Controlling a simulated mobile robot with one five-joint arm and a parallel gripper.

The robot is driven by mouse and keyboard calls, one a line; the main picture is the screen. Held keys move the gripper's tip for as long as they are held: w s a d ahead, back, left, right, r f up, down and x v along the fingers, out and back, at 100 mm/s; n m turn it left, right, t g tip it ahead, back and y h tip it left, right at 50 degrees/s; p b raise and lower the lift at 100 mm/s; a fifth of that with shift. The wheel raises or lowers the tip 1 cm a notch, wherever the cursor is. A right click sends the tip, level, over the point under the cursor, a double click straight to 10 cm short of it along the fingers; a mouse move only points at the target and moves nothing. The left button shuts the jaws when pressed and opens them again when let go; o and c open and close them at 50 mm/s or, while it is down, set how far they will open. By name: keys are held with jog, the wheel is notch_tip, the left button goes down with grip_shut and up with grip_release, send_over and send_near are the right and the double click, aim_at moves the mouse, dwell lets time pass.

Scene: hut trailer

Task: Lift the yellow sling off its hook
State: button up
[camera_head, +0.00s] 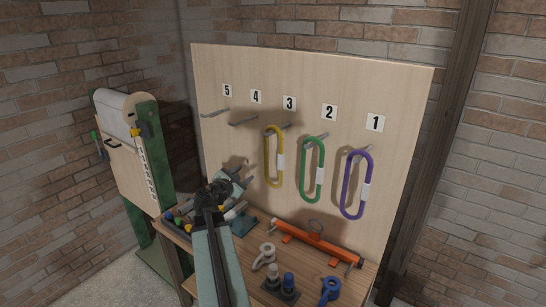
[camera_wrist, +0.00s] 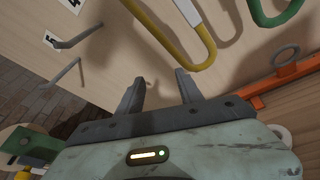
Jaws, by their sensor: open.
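The yellow sling (camera_head: 268,158) is a long closed loop with a white label, hanging on the hook (camera_head: 279,127) under the number 3 on the wooden board. In the wrist view the lower part of the yellow sling (camera_wrist: 178,42) shows at the top, with its white label; its hook is out of that view. My gripper (camera_head: 245,174) is open and empty, left of the yellow sling near its lower half. In the wrist view my gripper (camera_wrist: 157,82) has both fingers apart, pointing at the board below the sling, with nothing between them.
A green sling (camera_head: 304,170) hangs under number 2 and a purple sling (camera_head: 345,185) under number 1. Hooks under 4 and 5 are bare. An orange bar (camera_head: 316,240), shackles and small tools lie on the wooden table (camera_head: 250,268) below. A green-sided cabinet (camera_head: 146,150) stands left.

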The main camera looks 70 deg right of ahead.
aim_at(279, 154)
jog(key=s+d+r+n, duration=0.1)
jog(key=s+d+n, duration=0.1)
jog(key=s, duration=0.1)
jog(key=s+d+r+n+h, duration=0.1)
jog(key=s+d+r+n, duration=0.1)
jog(key=s, duration=0.2)
jog(key=s+d+r+n+h, duration=0.1)
jog(key=s+d+r, duration=0.1)
jog(key=s+d, duration=0.1)
jog(key=shift+s+d+r+n+g, duration=0.1)
jog(key=shift+s+r+n+g, duration=0.05)
jog(key=shift+r+n+g, duration=0.2)
jog(key=d, duration=0.7)
jog(key=shift+s+d, duration=0.2)
jog(key=shift+d, duration=0.2)
jog(key=shift+a, duration=0.1)
grip_shut()
